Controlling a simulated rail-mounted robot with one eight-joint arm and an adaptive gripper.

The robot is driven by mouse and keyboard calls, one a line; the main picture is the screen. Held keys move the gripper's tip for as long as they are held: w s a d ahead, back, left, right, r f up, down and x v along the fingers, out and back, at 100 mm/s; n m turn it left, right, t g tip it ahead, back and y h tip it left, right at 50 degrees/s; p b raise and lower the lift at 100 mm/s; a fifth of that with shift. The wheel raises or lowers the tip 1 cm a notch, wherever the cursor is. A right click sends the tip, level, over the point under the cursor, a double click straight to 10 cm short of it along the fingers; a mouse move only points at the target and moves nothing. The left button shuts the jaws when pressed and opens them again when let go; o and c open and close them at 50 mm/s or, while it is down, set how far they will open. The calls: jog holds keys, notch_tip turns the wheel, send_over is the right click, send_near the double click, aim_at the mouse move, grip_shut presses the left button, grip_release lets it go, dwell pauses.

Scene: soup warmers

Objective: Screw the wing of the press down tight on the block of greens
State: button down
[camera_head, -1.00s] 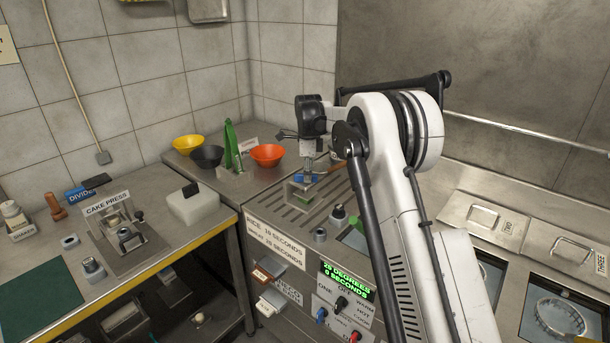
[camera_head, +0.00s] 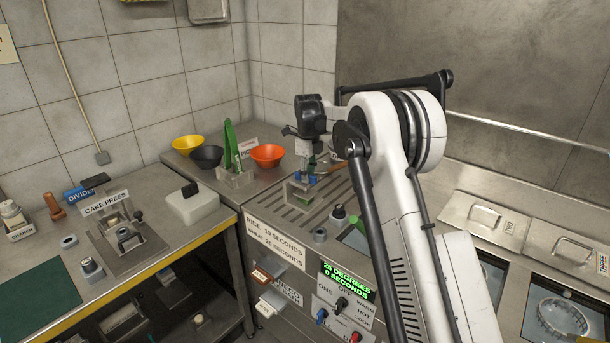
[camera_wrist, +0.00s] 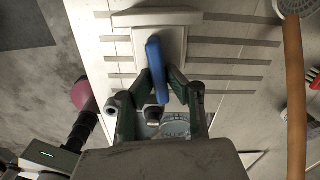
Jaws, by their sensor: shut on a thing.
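The press (camera_head: 291,189) stands upright on the slotted steel top, with a green block (camera_head: 302,201) showing low in it. Its blue wing (camera_wrist: 156,66) shows in the wrist view as a narrow upright bar over the pale press plate (camera_wrist: 177,19). My gripper (camera_head: 305,178) is above the press, pointing down. In the wrist view my gripper (camera_wrist: 161,88) has its two dark green fingers on either side of the wing's lower part, shut on it. The fingers hide part of the wing, and the contact between plate and greens cannot be seen.
An orange bowl (camera_head: 267,155), a black bowl (camera_head: 206,156) and a yellow bowl (camera_head: 187,143) stand behind, left of the press. A small knobbed piece (camera_head: 338,214) stands in front to its right. A brown handle (camera_wrist: 294,90) runs along the right in the wrist view.

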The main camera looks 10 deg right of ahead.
jog(key=shift+m, duration=0.8)
jog(key=shift+a+m+b, duration=0.15)
jog(key=shift+m+b, duration=0.15)
jog(key=shift+m, duration=1.4)
jog(key=c, duration=1.7)
grip_release()
jog(key=shift+s, duration=0.1)
